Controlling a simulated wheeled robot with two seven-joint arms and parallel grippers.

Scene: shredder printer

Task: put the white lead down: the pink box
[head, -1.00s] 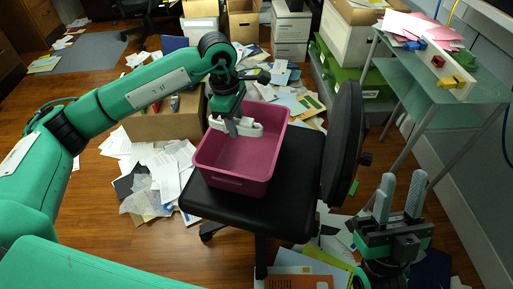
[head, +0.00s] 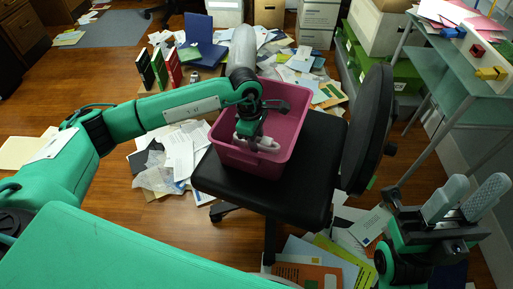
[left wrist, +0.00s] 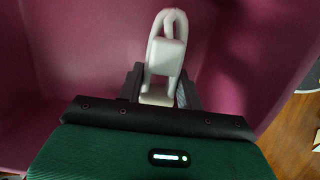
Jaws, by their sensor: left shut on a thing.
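The pink box (head: 236,159) sits on the seat of a black office chair. My left gripper (head: 254,139) reaches down inside the box and is shut on the white lead (head: 266,143), a bundled white loop. In the left wrist view the white lead (left wrist: 167,42) sticks out from between the fingers of my left gripper (left wrist: 160,92), with the pink box's wall (left wrist: 80,45) around it. I cannot tell whether the lead touches the box floor. My right gripper (head: 464,205) is at the lower right, fingers up, apart and empty.
The black chair (head: 310,165) has its backrest (head: 370,125) right of the box. A glass shelf (head: 450,65) with colored blocks and papers stands at the right. Papers and folders (head: 165,160) litter the wooden floor. Binders (head: 158,68) stand behind my left arm.

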